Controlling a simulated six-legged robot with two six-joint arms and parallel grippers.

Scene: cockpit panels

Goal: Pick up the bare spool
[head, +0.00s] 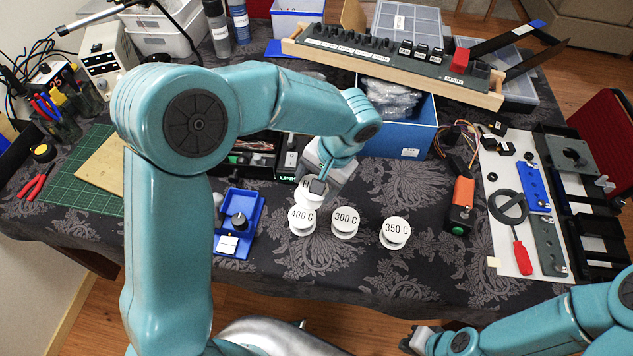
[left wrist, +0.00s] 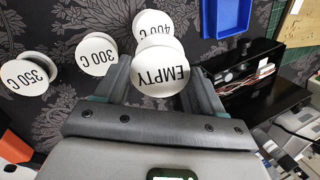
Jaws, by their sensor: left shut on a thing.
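The bare spool, a white spool marked EMPTY (left wrist: 160,72), sits between my left gripper's fingers (left wrist: 158,90) in the left wrist view. In the head view, my left gripper (head: 316,186) is shut on this spool (head: 305,192), which is mostly hidden by the gripper. Three white spools stand on the table nearby: 400 C (head: 302,218), 300 C (head: 345,220) and 350 C (head: 395,232). The 400 C spool is just behind the held one in the wrist view, partly covered by it. My right gripper (head: 420,340) is at the bottom edge; its fingers are not clear.
A blue holder with a dark knob (head: 238,222) lies left of the spools. A blue box (head: 412,135) with bags stands behind. An orange and black device (head: 461,205) is to the right. The cloth in front of the spools is clear.

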